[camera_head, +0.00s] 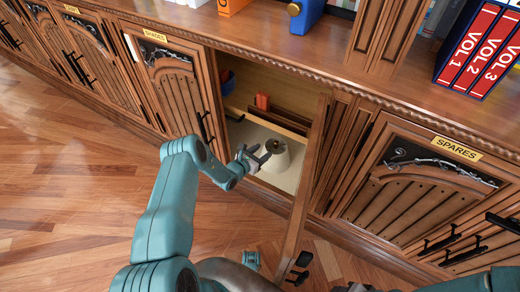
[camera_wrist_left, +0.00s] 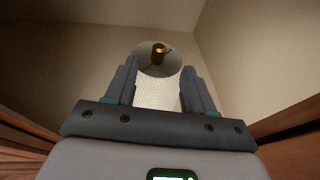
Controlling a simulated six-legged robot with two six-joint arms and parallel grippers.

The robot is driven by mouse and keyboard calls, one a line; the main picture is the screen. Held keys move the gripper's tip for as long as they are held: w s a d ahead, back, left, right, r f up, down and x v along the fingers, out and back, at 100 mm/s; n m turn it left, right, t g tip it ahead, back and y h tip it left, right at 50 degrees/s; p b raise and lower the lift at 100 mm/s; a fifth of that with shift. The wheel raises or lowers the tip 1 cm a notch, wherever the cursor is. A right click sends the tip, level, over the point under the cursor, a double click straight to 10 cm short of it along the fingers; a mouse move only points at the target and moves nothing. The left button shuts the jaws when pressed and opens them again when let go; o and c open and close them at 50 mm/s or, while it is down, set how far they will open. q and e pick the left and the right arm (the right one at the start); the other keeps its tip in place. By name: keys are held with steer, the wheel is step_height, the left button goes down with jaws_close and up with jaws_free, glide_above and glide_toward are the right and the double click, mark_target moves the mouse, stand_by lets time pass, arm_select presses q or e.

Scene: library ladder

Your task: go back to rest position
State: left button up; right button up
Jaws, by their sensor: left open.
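My left gripper (camera_head: 256,157) is at the opening of a cabinet compartment, its jaws open. A white lampshade-like object (camera_head: 277,156) stands on the compartment's floor just beyond the fingers. In the left wrist view the white shade (camera_wrist_left: 158,92), with a brass knob at its top, shows between and beyond the two open fingers (camera_wrist_left: 160,85). I cannot tell whether the fingers touch it. My right gripper is not clearly in view; only part of a teal link shows at the bottom right of the head view.
The open cabinet door (camera_head: 305,180) stands out to the right of my left gripper. A shut door with a SPARES label (camera_head: 457,148) is on the right. Wooden floor (camera_head: 70,170) is clear at left.

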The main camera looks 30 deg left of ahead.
arm_select(q)
steer(key=shift+s+r, duration=0.1)
steer(key=shift+s, duration=0.35)
steer(key=shift+s, duration=0.1)
